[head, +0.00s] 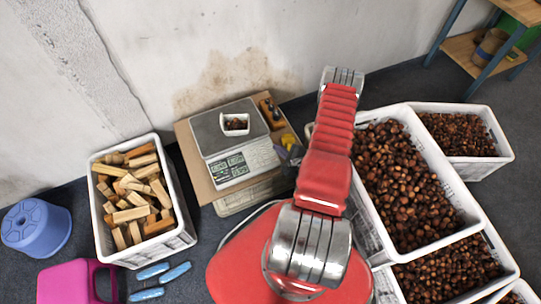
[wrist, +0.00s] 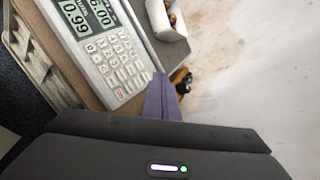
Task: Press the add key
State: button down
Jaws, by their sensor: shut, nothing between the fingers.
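The scale (head: 226,150) stands on a wooden board, with its keypad and displays on the near face. In the wrist view its keypad (wrist: 116,62) shows pale keys, and the displays (wrist: 88,20) read 6.00 and 0.99. The key labels are too small to read surely, so I cannot tell which is the add key. A small white tub with chestnuts (head: 236,122) sits on the scale's plate. My gripper (wrist: 160,80) is shut and empty, its purple-grey fingertips beside the right end of the keypad. I cannot tell whether they touch the scale.
A crate of wood blocks (head: 180,240) stands left of the scale. White crates of chestnuts (head: 452,175) fill the right. A dark and yellow object (wrist: 182,80) lies past my fingertips in the wrist view. A blue stool (head: 36,228) is at the far left. The wall (head: 200,45) rises behind.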

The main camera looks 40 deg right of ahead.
aim_at(272, 154)
dwell(0.3)
jog(key=shift+w+d+f, duration=0.1)
jog(key=shift+w+f, duration=0.35)
jog(key=shift+f, duration=0.95)
jog(key=shift+w+d+f, duration=0.15)
jog(key=shift+w+f, duration=0.3)
jog(key=shift+f, duration=0.9)
jog(key=shift+w+d+f, duration=0.1)
jog(key=shift+w+f, duration=0.35)
jog(key=shift+f, duration=0.95)
jog(key=shift+f, duration=0.35)
jog(key=shift+w+f, duration=0.15)
jog(key=shift+f, duration=0.2)
jog(key=shift+s+r, duration=0.25)
jog(key=shift+r, duration=0.5)
